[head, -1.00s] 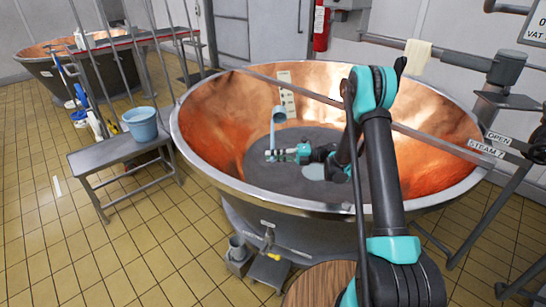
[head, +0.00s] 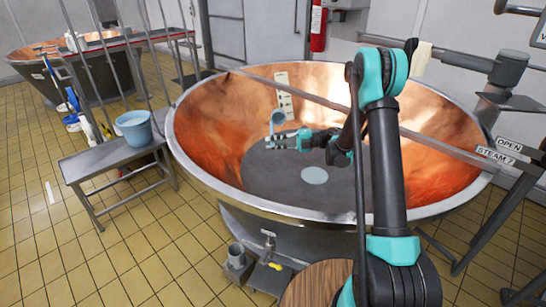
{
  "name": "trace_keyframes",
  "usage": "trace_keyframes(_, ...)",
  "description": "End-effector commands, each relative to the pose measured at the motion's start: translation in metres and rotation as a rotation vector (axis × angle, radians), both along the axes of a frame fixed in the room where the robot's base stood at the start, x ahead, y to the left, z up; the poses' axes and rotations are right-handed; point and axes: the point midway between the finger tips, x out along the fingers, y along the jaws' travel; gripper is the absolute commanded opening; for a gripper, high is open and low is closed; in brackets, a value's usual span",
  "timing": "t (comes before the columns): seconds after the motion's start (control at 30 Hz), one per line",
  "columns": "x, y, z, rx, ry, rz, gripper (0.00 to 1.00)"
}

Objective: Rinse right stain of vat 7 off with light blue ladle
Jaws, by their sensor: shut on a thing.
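The large copper vat (head: 205,190), beside a "STEAM 7" label, stands in front of me with a grey floor inside. My gripper (head: 272,143) reaches over the vat, left of its middle, and is shut on the light blue ladle (head: 277,122). The ladle's cup shows just above the fingers; its handle is mostly hidden. A pale round patch (head: 314,175) lies on the vat floor, below and right of the gripper; I cannot tell what it is. No stain is clearly readable on the copper wall, and my arm hides part of the right side.
A bar (head: 330,100) crosses over the vat. A light blue bucket (head: 134,128) stands on a grey bench (head: 95,165) at the left. Steam pipes and a valve (head: 495,67) are at the right. A second vat (head: 75,80) is behind left. Tiled floor is open at front left.

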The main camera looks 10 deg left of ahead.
Motion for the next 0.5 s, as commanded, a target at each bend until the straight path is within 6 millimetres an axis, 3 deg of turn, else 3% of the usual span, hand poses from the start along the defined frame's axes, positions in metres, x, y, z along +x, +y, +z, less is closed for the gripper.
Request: trace_keyframes(0.5,0.070,0.010,0.095,-0.066,0.426,0.008,0.00)
